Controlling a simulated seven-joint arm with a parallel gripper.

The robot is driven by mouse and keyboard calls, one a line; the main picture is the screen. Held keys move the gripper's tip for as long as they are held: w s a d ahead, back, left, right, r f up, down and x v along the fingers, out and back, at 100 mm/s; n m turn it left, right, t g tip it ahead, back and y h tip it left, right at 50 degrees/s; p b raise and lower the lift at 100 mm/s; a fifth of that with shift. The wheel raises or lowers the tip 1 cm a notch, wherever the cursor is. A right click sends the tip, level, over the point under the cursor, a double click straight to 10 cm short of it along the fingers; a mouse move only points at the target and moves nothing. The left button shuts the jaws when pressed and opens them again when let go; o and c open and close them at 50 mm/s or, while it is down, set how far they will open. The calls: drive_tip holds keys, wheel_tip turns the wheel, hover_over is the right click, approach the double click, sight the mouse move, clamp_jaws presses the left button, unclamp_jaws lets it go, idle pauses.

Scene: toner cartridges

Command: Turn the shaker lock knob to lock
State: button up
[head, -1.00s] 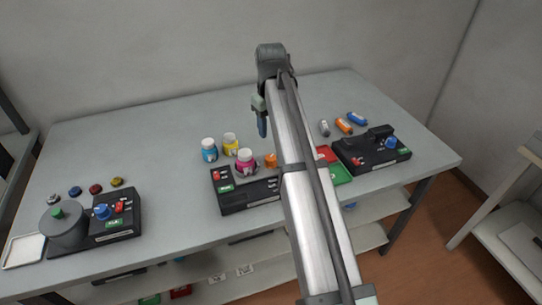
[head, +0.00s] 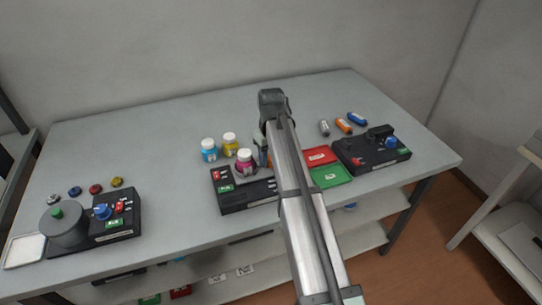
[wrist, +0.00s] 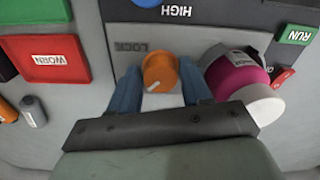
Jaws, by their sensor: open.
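The orange lock knob (wrist: 159,72) stands on the shaker (head: 229,198), a black unit at the middle of the table. A pale pointer mark shows on the knob's lower face in the wrist view, and the word LOCK is printed on the panel to its left. My gripper (wrist: 160,78) is open, with one blue finger on each side of the knob. I cannot tell whether the fingers touch it. In the head view my arm hides most of the knob. A magenta bottle (wrist: 238,78) with a white cap sits on the shaker, close beside the right finger.
Cyan (head: 209,150) and yellow (head: 230,144) bottles stand behind the shaker. Red (head: 320,156) and green (head: 330,176) trays lie to its right, before another black unit (head: 372,152). A third unit (head: 122,212) stands at the left.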

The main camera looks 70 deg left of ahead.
drive_tip(key=c, duration=0.8)
drive_tip(key=shift+o, duration=0.2)
